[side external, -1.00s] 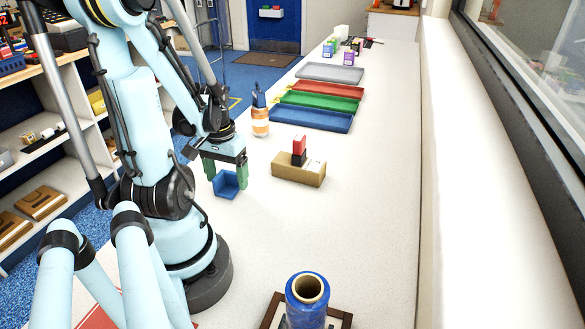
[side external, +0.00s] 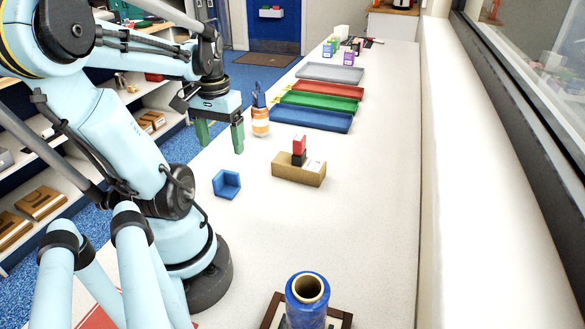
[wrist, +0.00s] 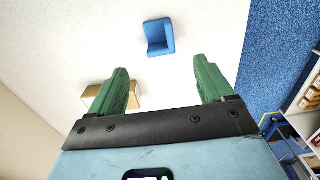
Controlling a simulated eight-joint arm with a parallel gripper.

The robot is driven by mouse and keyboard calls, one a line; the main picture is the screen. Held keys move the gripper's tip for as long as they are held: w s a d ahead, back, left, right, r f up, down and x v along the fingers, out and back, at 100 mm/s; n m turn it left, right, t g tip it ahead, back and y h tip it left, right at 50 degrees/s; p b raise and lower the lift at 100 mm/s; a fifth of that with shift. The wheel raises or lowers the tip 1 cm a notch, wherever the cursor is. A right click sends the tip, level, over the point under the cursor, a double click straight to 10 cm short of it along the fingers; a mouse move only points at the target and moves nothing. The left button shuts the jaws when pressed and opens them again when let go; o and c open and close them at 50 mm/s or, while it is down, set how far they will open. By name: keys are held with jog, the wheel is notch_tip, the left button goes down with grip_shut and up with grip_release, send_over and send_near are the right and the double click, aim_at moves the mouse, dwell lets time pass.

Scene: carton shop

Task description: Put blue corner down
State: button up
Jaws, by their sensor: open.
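The blue corner (side external: 227,184) lies on the white table near my arm's base, with its hollow side showing. It also shows in the wrist view (wrist: 158,37), ahead of the fingertips and apart from them. My gripper (side external: 219,142) has green fingers and is open and empty. It hangs above the table's left edge, farther along the table than the blue corner and well above it.
A blue film roll (side external: 307,300) stands at the front. The table's right side is clear.

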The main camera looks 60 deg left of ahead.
jog(key=w+d+r+m+t, duration=0.1)
jog(key=w+d+m+t, duration=0.2)
jog(key=w+d, duration=0.5)
jog(key=w+d+r+m+t, duration=0.1)
jog(key=w+d+m+t, duration=0.3)
jog(key=d, duration=0.8)
jog(key=w+m, duration=0.2)
jog(key=w, duration=0.2)
jog(key=shift+d, duration=0.2)
